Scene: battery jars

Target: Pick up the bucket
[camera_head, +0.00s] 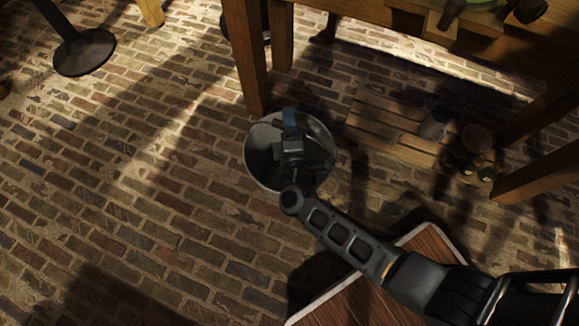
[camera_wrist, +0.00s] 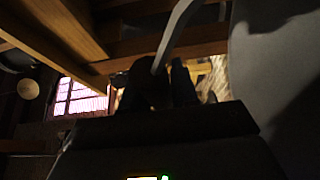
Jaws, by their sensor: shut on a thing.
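A grey metal bucket (camera_head: 259,157) stands on the brick floor beside a wooden table leg in the head view. Its wall (camera_wrist: 290,70) fills the right side of the wrist view. My gripper (camera_head: 290,128) is over the bucket's opening and hides part of its inside. In the wrist view, the dark fingers of my gripper (camera_wrist: 160,82) are shut on a curved grey strip, which looks like the bucket's handle (camera_wrist: 178,32). A small blue part shows at the gripper's end in the head view. I cannot tell whether the bucket is off the floor.
A wooden table (camera_head: 350,12) stands behind the bucket, its leg (camera_head: 246,60) close by. A low slatted wooden platform (camera_head: 385,125) with several small pots is to the right. A round dark base (camera_head: 84,52) is at the upper left.

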